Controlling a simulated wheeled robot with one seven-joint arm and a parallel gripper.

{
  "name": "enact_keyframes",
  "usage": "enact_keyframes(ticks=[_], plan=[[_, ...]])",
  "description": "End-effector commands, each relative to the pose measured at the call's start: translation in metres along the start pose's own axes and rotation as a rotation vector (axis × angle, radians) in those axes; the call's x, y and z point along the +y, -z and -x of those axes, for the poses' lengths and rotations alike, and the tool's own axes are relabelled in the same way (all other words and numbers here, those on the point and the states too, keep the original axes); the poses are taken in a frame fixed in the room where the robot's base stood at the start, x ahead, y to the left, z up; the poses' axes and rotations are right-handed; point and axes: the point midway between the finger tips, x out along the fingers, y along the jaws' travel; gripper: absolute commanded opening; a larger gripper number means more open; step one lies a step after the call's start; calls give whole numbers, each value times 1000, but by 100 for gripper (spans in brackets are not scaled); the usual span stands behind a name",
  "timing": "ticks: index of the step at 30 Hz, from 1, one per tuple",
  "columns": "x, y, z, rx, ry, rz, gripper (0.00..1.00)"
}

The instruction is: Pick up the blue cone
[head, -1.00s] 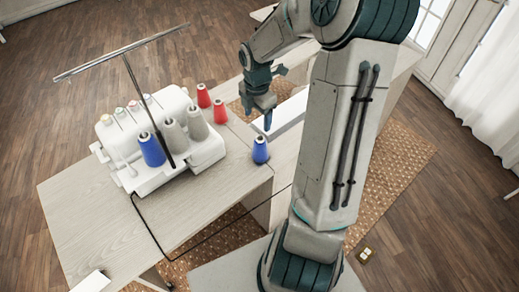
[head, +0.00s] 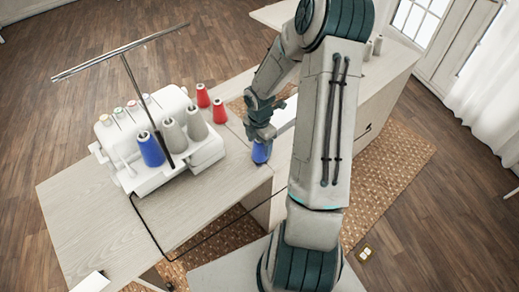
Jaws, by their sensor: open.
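A second blue cone (head: 151,150) sits on the white sewing machine (head: 205,151) to the left.
Two red cones (head: 203,95) (head: 219,111) stand behind and left of my gripper. Two grey cones (head: 172,135) (head: 196,123) sit on the machine, below a metal thread stand (head: 120,50). The table's front left (head: 90,215) is mostly clear.

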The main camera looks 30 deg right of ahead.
Motion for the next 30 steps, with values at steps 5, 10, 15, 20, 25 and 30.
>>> enact_keyframes(ticks=[5,10,15,20,25,30], plan=[[0,0,-1,0,-1,-1,70],[0,0,-1,0,-1,-1,40],[0,0,-1,0,-1,-1,21],[0,0,-1,0,-1,-1,21],[0,-1,5,-2,-2,-2,21],[0,-2,26,-4,-4,-3,21]])
